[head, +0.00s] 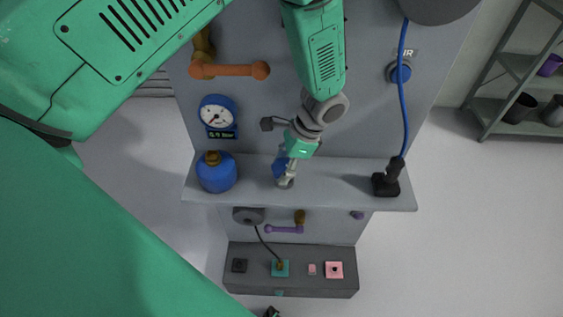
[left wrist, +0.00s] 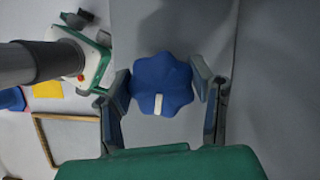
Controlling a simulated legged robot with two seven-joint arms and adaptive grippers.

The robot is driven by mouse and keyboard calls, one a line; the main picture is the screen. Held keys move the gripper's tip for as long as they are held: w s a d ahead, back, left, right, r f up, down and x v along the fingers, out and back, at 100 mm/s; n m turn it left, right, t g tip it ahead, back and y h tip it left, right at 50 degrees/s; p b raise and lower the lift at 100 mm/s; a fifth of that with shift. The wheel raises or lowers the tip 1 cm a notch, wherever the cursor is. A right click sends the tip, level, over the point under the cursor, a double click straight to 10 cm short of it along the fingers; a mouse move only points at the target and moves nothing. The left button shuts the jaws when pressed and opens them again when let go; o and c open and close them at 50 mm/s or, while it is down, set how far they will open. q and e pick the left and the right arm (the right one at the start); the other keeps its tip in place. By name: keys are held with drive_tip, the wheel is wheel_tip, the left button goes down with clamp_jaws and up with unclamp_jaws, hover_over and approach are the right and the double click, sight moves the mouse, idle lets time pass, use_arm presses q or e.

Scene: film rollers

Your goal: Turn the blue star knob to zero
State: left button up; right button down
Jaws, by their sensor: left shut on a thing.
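The blue star knob (left wrist: 160,82) has a lobed rim and a white mark, which points toward the bottom of the left wrist view. My left gripper (left wrist: 162,88) has one finger on each side of the knob and is shut on it. In the head view, a bit of the blue knob (head: 279,164) shows beside my left gripper (head: 286,178), above the grey shelf. My gripper and wrist hide most of the knob there.
The grey shelf (head: 335,178) carries a blue round canister (head: 216,172) at left and a black hand tool (head: 388,178) with a blue hose at right. A blue gauge (head: 218,112) and an orange handle (head: 230,70) are on the panel. A lower box (head: 290,285) holds several buttons.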

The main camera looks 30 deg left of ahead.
use_arm(q)
drive_tip(key=shift+w+d+n, duration=0.2)
drive_tip(key=shift+w+n, duration=0.1)
drive_tip(key=shift+n, duration=0.3)
drive_tip(key=shift+h, duration=0.3)
drive_tip(key=o, duration=1.2)
drive_tip(key=shift+c, duration=0.2)
